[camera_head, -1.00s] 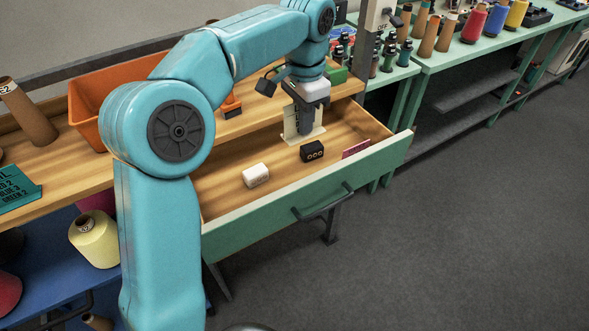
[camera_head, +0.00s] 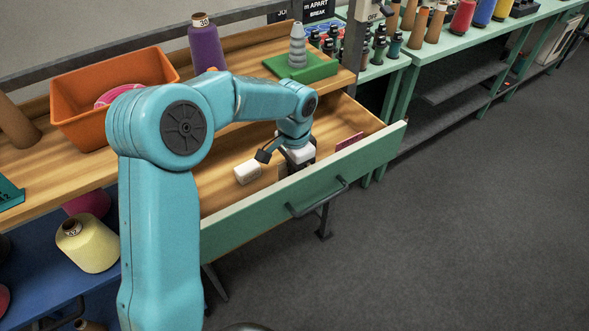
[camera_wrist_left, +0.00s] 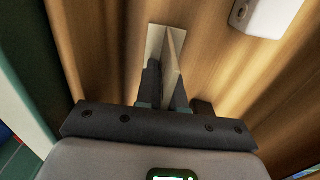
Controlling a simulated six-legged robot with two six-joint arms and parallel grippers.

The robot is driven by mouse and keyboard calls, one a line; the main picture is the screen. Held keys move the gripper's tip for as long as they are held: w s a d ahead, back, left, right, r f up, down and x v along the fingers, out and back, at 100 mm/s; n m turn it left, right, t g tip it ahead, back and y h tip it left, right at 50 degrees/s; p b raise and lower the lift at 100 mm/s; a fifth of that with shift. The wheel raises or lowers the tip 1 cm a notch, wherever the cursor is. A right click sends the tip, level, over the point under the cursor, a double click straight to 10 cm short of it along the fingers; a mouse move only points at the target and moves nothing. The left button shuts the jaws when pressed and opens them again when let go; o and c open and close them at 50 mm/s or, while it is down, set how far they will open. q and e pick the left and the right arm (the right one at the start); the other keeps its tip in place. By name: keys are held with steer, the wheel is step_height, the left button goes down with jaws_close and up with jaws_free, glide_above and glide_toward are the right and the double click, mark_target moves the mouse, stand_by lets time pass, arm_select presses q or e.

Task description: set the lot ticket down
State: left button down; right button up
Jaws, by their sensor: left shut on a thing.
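My left gripper (camera_head: 290,170) is low inside the open drawer (camera_head: 275,215), mostly hidden behind my own wrist in the head view. In the left wrist view the left gripper (camera_wrist_left: 168,88) is shut on a thin cream card with a folded or angled shape, which I take as the lot ticket (camera_wrist_left: 172,50). The ticket points away from the fingers over the wooden drawer floor. I cannot tell whether it touches the floor. My right gripper is not in view.
A white block (camera_head: 247,172) lies in the drawer left of the gripper; it also shows in the wrist view (camera_wrist_left: 268,14). A pink card (camera_head: 349,141) leans at the drawer's right end. An orange bin (camera_head: 85,125) and green stand (camera_head: 305,69) are on the bench behind.

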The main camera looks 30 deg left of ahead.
arm_select(q)
steer(key=shift+s+f, duration=0.1)
steer(key=shift+f, duration=0.05)
steer(key=c, duration=1.3)
jaws_free()
steer(key=shift+o, duration=0.2)
steer(key=shift+d, duration=0.1)
steer(key=shift+r, duration=0.4)
step_height(320, 180, up, 12)
steer(key=shift+f+p, duration=0.15)
steer(key=shift+p, duration=0.25)
